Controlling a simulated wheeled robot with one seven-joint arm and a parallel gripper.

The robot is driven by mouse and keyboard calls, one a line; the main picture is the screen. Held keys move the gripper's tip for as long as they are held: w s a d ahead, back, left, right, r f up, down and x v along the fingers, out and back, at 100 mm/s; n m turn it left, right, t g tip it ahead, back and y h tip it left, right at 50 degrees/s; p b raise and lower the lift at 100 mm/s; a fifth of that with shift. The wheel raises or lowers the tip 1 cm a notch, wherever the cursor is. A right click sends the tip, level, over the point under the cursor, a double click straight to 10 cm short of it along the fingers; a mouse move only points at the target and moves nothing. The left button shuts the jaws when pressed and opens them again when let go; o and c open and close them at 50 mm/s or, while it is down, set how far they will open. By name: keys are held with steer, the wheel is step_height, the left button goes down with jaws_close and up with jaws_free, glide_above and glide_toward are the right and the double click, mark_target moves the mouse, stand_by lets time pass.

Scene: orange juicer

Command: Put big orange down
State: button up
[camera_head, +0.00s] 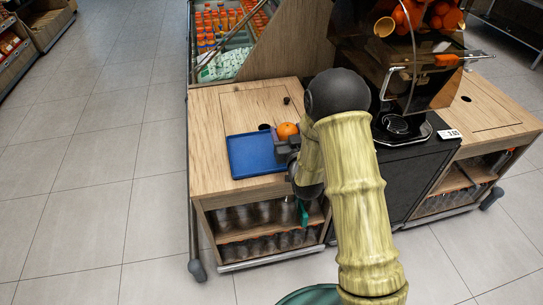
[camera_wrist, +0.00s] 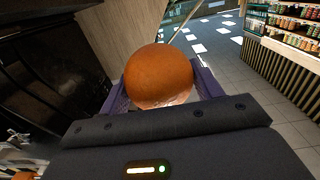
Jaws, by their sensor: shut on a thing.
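The big orange (camera_head: 287,130) is held in my gripper (camera_head: 285,142), at the right end of a blue tray on the wooden counter. In the wrist view the orange (camera_wrist: 159,76) sits between the two purple fingers of my gripper (camera_wrist: 158,92), which are shut on it. In the head view my gripper and arm cover part of the tray's right side. I cannot tell whether the orange is over the tray or just beside it, or how high it is held.
The blue tray (camera_head: 252,158) is empty where it shows. The wooden counter (camera_head: 215,110) is clear to its left and behind it. A black juicer (camera_head: 400,75) with oranges at its top stands to the right. A bottle display (camera_head: 222,30) stands behind.

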steer(key=shift+w+a+f, duration=0.2)
steer(key=shift+a, duration=0.1)
steer(key=shift+w+r, duration=0.1)
steer(key=shift+r, duration=0.1)
steer(key=shift+f+b, duration=0.45)
steer(key=shift+f, duration=2.65)
steer(key=shift+f, duration=1.9)
